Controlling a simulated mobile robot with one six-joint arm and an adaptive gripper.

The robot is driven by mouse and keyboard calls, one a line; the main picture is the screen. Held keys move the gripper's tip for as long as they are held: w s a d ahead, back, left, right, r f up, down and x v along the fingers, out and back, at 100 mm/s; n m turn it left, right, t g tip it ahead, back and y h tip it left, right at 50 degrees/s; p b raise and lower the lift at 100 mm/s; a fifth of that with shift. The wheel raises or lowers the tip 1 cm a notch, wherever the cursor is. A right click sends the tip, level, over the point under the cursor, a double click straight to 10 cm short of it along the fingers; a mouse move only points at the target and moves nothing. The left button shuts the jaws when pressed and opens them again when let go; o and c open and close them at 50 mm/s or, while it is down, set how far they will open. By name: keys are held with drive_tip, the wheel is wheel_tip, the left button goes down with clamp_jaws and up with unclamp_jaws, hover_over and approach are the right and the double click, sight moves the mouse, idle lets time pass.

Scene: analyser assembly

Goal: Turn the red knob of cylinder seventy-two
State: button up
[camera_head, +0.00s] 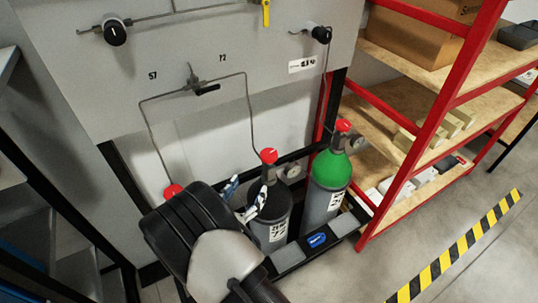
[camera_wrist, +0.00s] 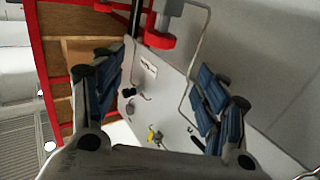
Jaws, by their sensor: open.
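The cylinder under the panel number 72 is dark-topped and grey (camera_head: 272,222), with a red knob (camera_head: 268,156) on its valve. It stands upright in the rack, its left side partly hidden by my gripper. My gripper (camera_head: 247,199) is open and empty, in front of this cylinder and below its knob, apart from the knob. In the wrist view, my open fingers (camera_wrist: 155,85) spread to either side. A red knob (camera_wrist: 160,39) on a grey valve shows there at the top, beyond the fingers; I cannot tell for certain which cylinder it belongs to.
A green-shouldered cylinder (camera_head: 330,180) with a red knob (camera_head: 343,125) stands close on the right. Another red knob (camera_head: 172,191) shows at left behind my arm. Thin tubes (camera_head: 250,105) run up to the grey panel (camera_head: 120,75). A red-framed shelf (camera_head: 440,120) stands at right.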

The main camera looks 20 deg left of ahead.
sight(266, 161)
drive_tip(key=w+b, duration=0.1)
drive_tip(key=w, duration=0.4)
drive_tip(key=w+b, duration=0.1)
drive_tip(key=w, duration=0.4)
drive_tip(key=w+d+b, duration=0.1)
drive_tip(key=w, duration=0.4)
drive_tip(key=shift+w, duration=0.35)
drive_tip(key=c, duration=1)
